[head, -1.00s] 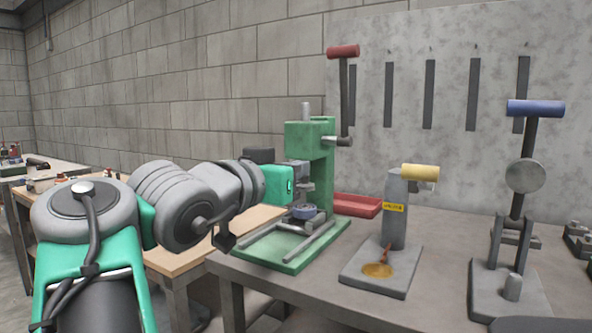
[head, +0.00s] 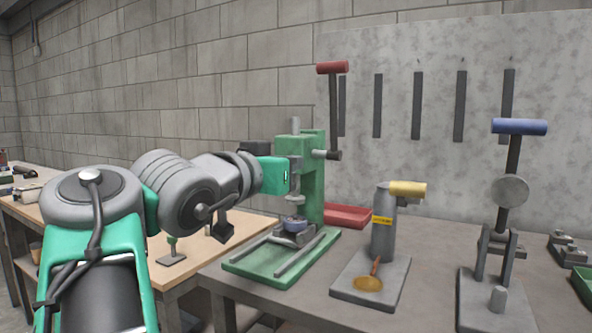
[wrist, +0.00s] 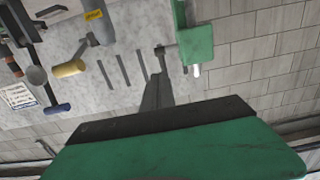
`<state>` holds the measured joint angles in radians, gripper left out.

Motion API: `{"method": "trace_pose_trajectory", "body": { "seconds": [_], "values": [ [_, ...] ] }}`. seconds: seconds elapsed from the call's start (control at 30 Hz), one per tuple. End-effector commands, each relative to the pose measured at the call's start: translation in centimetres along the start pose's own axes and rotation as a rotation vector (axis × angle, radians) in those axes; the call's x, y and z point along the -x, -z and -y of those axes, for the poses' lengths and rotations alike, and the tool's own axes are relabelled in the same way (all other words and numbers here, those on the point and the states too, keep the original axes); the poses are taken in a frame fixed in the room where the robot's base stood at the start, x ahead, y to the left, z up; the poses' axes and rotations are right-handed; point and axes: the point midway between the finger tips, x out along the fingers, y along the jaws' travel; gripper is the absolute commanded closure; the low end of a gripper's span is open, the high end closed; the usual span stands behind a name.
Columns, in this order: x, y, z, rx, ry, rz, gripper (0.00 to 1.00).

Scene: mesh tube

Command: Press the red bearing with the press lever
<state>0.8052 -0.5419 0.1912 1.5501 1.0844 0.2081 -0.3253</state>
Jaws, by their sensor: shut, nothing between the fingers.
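The green press (head: 312,180) stands on the grey bench in the head view. Its lever is upright on the right side and ends in a red handle (head: 333,67). A blue-grey round part (head: 295,223) sits on the press under its ram. I make out no red bearing. My gripper (head: 287,177) overlaps the press column from the left; its fingers are mostly hidden there, and I cannot tell how far apart they are in depth. The wrist view shows the narrow, closed fingers (wrist: 158,85) beyond my green hand, empty, with the press (wrist: 196,42) at upper right.
A grey press with a yellow handle (head: 408,189) and a lever press with a blue handle (head: 519,127) stand to the right. A red tray (head: 347,215) lies behind the green press. A wooden table (head: 205,250) is at left, with a small stand (head: 172,252) on it.

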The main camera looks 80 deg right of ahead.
Motion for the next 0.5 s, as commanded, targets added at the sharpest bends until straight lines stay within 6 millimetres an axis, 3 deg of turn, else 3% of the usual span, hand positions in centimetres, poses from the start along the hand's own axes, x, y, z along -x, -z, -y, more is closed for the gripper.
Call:
{"method": "trace_pose_trajectory", "body": {
  "seconds": [0.23, 0.5],
  "values": [
    [3.3, 3.9, 0.1, -0.001, 0.003, 0.001, 1.0],
    [5.0, 5.1, -0.1, 0.0, -0.004, 0.0, 1.0]
  ]
}}
